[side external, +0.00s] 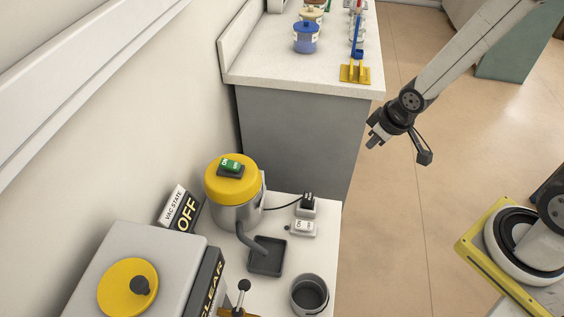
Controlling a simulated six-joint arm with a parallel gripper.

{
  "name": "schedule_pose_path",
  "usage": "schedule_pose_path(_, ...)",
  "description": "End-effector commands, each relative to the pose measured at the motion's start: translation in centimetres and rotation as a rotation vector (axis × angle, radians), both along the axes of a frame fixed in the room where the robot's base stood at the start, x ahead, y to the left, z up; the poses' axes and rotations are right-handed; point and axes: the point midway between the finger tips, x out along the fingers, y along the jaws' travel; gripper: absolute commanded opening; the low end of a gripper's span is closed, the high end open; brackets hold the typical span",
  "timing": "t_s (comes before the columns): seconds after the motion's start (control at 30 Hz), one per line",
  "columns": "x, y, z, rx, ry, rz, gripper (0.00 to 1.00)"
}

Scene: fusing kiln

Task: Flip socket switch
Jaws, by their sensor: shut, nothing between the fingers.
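A small white socket unit (290,233) lies on the white bench top, right of a yellow-topped vacuum canister (236,205). A white rocker switch (302,225) with small lettering sits on it; its on or off position is too small to read. A black plug (308,202) stands just behind the switch, with a black cable running to the canister. My gripper (372,134) is shut and empty, in the air right of and above the socket, well apart from it.
A green switch (231,165) tops the canister. A square dark nozzle (267,257), a grey cup (310,294) and a grey box (150,255) stand nearby. A counter (290,75) with jars is behind. Air between gripper and socket is clear.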

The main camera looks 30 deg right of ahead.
Motion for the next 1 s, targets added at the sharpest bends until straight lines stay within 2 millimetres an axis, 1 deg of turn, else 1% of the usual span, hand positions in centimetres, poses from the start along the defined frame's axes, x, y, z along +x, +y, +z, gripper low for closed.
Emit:
schedule_pose_path(0.03,0.4,0.0,-0.8,-0.003,-0.007,0.020,0.00)
schedule_pose_path(0.2,2.0,0.3,-3.0,-0.006,-0.048,0.095,0.00)
schedule_pose_path(0.5,4.0,1.3,-7.1,0.014,-0.118,0.229,0.00)
schedule_pose_path(0.77,4.8,2.6,-10.9,0.056,-0.179,0.343,0.00)
schedule_pose_path(1.0,4.6,4.2,-14.4,0.116,-0.234,0.439,0.00)
